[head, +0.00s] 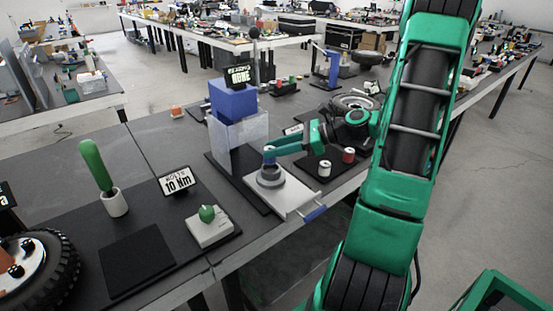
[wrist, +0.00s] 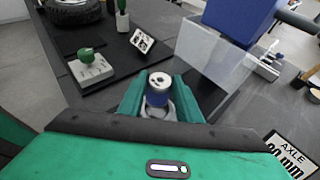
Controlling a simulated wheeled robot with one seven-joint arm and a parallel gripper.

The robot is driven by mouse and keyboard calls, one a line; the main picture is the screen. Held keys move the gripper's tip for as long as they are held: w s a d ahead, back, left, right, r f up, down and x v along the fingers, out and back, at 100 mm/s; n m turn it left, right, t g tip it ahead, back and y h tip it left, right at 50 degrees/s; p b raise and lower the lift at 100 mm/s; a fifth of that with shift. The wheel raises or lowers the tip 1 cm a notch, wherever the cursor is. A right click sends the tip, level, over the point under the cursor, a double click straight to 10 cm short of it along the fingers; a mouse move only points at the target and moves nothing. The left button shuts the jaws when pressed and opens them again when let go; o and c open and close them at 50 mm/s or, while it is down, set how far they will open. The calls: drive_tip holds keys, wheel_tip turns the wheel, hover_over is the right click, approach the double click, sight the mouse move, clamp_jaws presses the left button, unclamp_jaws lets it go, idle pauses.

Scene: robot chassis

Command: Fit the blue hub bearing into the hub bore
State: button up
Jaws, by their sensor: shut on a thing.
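The blue hub bearing (wrist: 157,97) has a pale metal top and sits between the fingers of my gripper (wrist: 160,100) in the wrist view. My gripper (head: 270,158) is shut on it, and a bit of blue shows at the fingertips in the head view. The grey round hub (head: 270,178) stands on a pale plate (head: 296,195) directly below the fingertips. A grey ring of it (wrist: 157,111) shows around the bearing's lower end in the wrist view. The fingers hide the bore, so I cannot tell whether the bearing is inside it or just above.
A press with a blue head (head: 234,101) and clear guard (head: 240,130) stands close behind the hub. A white cylinder (head: 324,169) and a red one (head: 348,156) stand on a dark mat to the right. A green-knobbed box (head: 209,228) is at the left.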

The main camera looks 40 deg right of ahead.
drive_tip(key=shift+w+d+f, duration=0.15)
drive_tip(key=shift+d+f, duration=0.05)
drive_tip(key=shift+f, duration=1.95)
drive_tip(key=o, duration=1.1)
drive_tip(key=shift+f, duration=0.1)
drive_tip(key=shift+d, duration=0.1)
